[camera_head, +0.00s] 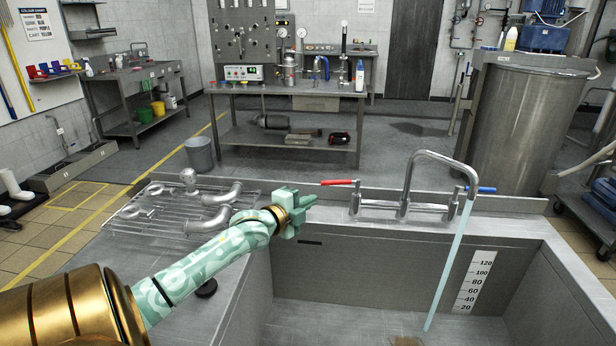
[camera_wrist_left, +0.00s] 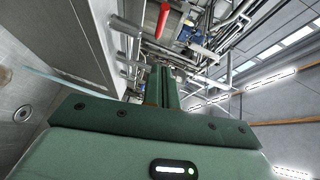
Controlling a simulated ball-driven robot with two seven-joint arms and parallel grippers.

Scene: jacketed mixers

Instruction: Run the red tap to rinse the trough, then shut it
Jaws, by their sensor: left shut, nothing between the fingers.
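The red tap (camera_head: 337,182) is a red lever on the left end of the chrome mixer; it points left in the head view. It also shows in the left wrist view (camera_wrist_left: 164,20), beyond my fingers. Water (camera_head: 450,265) runs from the spout into the trough (camera_head: 350,270); the stream also crosses the left wrist view (camera_wrist_left: 70,86). My left gripper (camera_head: 304,199) is shut and empty, just left of and slightly below the lever's tip in the picture, with a small gap between them. In the wrist view its fingers (camera_wrist_left: 163,88) are together. My right gripper is not in view.
A blue lever (camera_head: 482,190) is on the mixer's right end, behind the spout (camera_head: 440,157). Pipe fittings (camera_head: 215,220) lie on a wire rack left of the trough, under my left arm. A level scale (camera_head: 474,282) marks the trough's back wall.

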